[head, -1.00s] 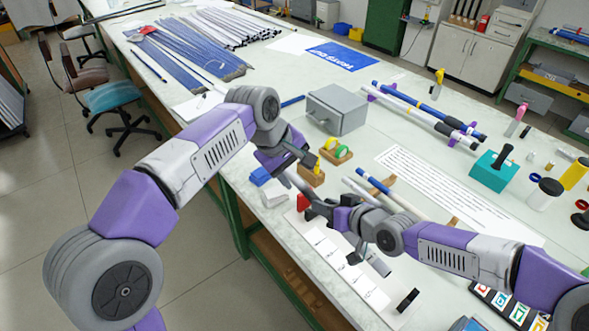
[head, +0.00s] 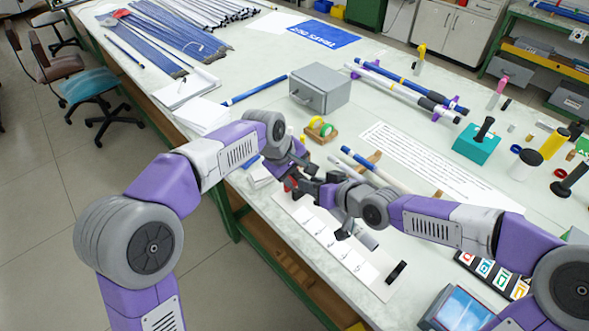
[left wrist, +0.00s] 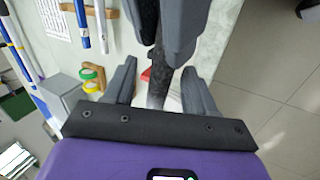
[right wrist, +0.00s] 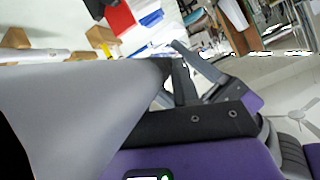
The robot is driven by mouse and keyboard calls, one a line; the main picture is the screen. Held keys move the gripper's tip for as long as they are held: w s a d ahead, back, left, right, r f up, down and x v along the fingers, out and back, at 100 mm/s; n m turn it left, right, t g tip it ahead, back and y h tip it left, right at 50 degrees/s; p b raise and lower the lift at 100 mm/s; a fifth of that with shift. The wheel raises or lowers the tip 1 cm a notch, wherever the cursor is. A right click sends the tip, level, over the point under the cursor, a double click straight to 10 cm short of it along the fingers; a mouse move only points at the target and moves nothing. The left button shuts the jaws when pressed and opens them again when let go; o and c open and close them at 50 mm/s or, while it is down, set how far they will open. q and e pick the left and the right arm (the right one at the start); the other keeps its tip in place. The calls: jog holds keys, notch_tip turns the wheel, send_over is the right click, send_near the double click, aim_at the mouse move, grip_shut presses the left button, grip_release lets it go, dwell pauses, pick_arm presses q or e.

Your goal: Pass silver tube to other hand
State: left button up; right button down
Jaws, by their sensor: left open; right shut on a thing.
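The silver tube (head: 368,241) is slanted above the table's front edge, partly hidden by the grippers in the head view. My right gripper (head: 318,190) is shut on it. In the right wrist view the tube (right wrist: 70,105) is a large grey shape covering the left side and part of the gripper. My left gripper (head: 298,165) is open and close to the right gripper. In the left wrist view the tube (left wrist: 158,88) lies between the left gripper's (left wrist: 157,78) spread fingers, with the right gripper's fingers just beyond; contact cannot be told.
A grey box (head: 320,90) and a wooden holder with tape rolls (head: 320,130) stand behind the grippers. Blue and white rods (head: 410,90) lie on holders farther back. A labelled white sheet (head: 335,250) lies below the grippers. A teal block (head: 476,143) stands at right.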

pick_arm(q)
jog(key=shift+c, duration=0.5)
grip_shut()
pick_arm(e)
jog(key=c, duration=0.8)
grip_release()
jog(key=shift+o, duration=0.2)
jog(key=shift+s, duration=0.1)
jog(key=shift+v, duration=3.95)
pick_arm(q)
jog(key=shift+a, duration=0.1)
